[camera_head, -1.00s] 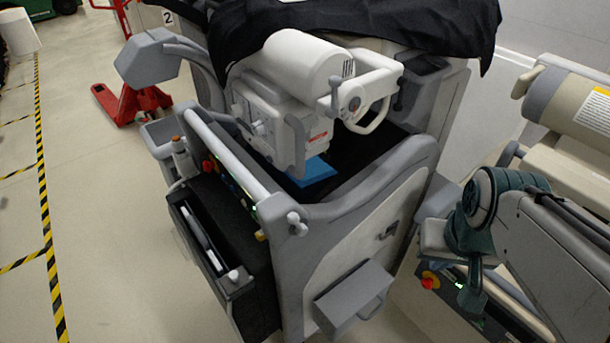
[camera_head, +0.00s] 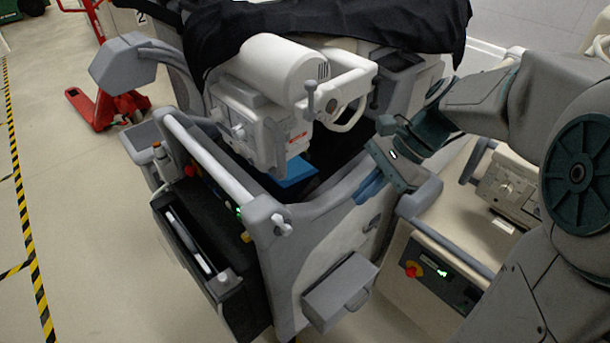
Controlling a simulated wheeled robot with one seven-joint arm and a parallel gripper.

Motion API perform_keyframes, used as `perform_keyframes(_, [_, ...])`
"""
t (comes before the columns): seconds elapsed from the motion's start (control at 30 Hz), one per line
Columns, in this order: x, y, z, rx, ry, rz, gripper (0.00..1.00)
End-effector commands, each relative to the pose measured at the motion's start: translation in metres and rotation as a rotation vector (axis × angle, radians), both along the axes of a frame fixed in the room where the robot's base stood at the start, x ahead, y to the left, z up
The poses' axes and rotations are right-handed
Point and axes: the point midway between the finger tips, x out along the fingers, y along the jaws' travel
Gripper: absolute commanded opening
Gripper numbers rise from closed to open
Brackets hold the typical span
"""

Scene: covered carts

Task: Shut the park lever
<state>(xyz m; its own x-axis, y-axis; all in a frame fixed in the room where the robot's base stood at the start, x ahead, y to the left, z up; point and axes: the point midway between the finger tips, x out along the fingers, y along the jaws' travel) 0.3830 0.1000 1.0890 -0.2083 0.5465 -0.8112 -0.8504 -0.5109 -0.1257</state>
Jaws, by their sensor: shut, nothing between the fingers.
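I cannot tell for sure which part is the park lever. A pale grey lever-like knob (camera_head: 282,224) sits on the near front corner of the covered grey cart (camera_head: 326,205). A small upright grey lever (camera_head: 310,97) stands on the white machine head beside its ring handle. My gripper (camera_head: 366,192) reaches in from the right, over the cart's right side rail, with its blue-grey fingers shut and pointing down to the left. It is to the right of both levers and apart from them. Whether it touches the rail cannot be told.
A black cloth (camera_head: 330,28) covers the cart's top. A grey box (camera_head: 340,290) juts from the cart's near side. A second, beige cart (camera_head: 440,240) with a red knob stands at right, partly behind my arm. A red pallet jack (camera_head: 105,105) is behind left; floor at left is clear.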

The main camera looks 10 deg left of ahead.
Motion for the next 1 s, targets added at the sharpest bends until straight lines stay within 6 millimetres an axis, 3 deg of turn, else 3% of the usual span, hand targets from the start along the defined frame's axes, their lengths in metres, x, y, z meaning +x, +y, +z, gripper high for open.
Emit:
perform_keyframes(0.2, [0.026, 0.018, 0.010, 0.093, 0.177, -0.134, 0.00])
perform_keyframes(0.67, [0.028, 0.021, 0.010, 0.105, 0.201, -0.152, 0.00])
perform_keyframes(0.87, [0.021, 0.036, -0.005, 0.106, 0.203, -0.149, 0.00])
perform_keyframes(1.0, [0.012, 0.056, -0.026, 0.105, 0.205, -0.148, 0.00])
